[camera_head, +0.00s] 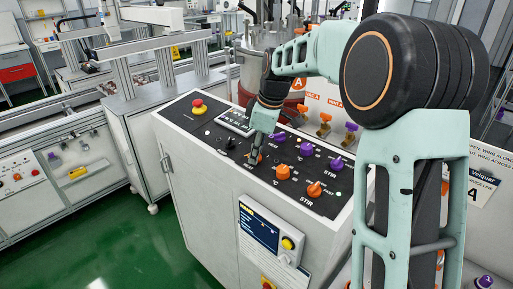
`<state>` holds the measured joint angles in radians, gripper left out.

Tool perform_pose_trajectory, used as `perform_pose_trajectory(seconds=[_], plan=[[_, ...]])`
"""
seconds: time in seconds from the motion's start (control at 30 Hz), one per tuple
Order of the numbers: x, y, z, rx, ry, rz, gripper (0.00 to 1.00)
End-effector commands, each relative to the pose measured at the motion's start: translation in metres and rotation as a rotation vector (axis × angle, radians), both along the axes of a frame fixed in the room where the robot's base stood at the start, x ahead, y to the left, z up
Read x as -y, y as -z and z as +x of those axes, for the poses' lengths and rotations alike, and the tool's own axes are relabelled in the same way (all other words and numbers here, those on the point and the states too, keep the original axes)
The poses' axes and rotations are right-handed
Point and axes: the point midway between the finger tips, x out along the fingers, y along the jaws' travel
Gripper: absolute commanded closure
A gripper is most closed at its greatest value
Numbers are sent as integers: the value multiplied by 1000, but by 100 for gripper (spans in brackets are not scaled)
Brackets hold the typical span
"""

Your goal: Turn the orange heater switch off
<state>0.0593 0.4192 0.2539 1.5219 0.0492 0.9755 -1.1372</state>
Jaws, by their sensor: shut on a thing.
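My gripper (256,148) points down over the sloped top of the control console (170,120). It is shut on a small orange switch (253,158), taken to be the heater switch, in the near row of controls. The fingers hide most of this switch, so its setting cannot be read. Another orange knob (282,172) sits just to its right, with a second orange knob (314,190) further right by a "STIR" label.
Several purple knobs, one at the back right (336,164), line the far row close to my gripper. A red emergency button (198,104) is at the panel's left. A metal vessel stands behind.

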Motion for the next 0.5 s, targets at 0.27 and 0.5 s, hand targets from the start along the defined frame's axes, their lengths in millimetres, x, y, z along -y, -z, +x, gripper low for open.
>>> perform_pose_trajectory(seconds=[0.27,0.5], plan=[[0,-1,1,-4,-55,-6,99],[0,-1,1,-4,-61,-7,99]])
